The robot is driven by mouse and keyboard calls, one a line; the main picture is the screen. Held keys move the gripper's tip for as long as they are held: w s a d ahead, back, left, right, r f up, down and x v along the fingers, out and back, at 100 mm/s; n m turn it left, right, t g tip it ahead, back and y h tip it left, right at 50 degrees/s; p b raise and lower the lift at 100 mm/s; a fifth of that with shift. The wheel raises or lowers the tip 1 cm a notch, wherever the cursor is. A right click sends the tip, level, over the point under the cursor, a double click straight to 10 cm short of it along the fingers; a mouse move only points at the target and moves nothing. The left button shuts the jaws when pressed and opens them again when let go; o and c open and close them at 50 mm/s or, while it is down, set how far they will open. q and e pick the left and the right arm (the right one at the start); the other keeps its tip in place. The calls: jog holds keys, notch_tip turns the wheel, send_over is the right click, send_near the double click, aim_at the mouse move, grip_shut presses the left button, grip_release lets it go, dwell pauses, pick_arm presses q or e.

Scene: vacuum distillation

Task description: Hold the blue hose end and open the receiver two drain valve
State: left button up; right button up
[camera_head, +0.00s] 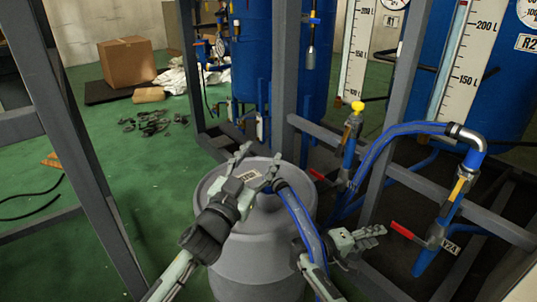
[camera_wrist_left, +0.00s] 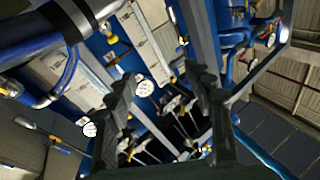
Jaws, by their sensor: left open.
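My left gripper (camera_head: 262,155) is open above the top of a grey drum (camera_head: 252,260), with nothing seen between its fingers. A blue hose (camera_head: 297,212) has its dark end at the drum top, just right of the left gripper; whether it sits in an opening is hidden. The hose runs down past my right arm. My right gripper (camera_head: 372,236) is right of the drum, near a red valve handle (camera_head: 402,230); its finger gap is unclear. The handle's blue pipe has a tag reading V24 (camera_head: 450,247). The tank marked R2 (camera_head: 510,75) stands behind.
Another red handle (camera_head: 317,174) is left of the V24 one. A yellow-capped valve (camera_head: 357,106) and a curved blue hose (camera_head: 410,129) stand behind. Grey frame posts (camera_head: 285,80) and rails hem in the right side. A cardboard box (camera_head: 126,62) is far back; green floor lies open at left.

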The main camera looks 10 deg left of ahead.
pick_arm(q)
jog(key=d+r+m+g+h, duration=0.5)
jog(key=d+r+m+h, duration=0.4)
jog(key=d+m+h, duration=0.3)
jog(key=s+d+m+g+h, duration=0.1)
jog(key=s+d+m+g, duration=0.2)
jog(key=d+m+g, duration=0.5)
jog(key=m+g+y, duration=0.3)
jog(key=g+y, duration=0.2)
jog(key=y, duration=1.2)
send_over(278, 183)
jog(key=w+a, duration=0.2)
jog(key=w, duration=0.1)
jog(key=f, duration=1)
jog(key=shift+s+a+f, duration=0.1)
jog(key=shift+s+a, duration=0.05)
jog(key=shift+a, duration=0.05)
jog(key=shift+a+f, duration=0.1)
jog(key=shift+f, duration=0.2)
jog(key=shift+w+d+f, duration=0.15)
jog(key=shift+d+f, duration=0.05)
jog(key=shift+f, duration=0.95)
jog(key=shift+w+d+f, duration=0.1)
jog(key=shift+d+f, duration=0.1)
jog(key=shift+f, duration=1)
jog(key=shift+w+d+f, duration=0.15)
jog(key=shift+d+f, duration=0.05)
jog(key=shift+f, duration=0.95)
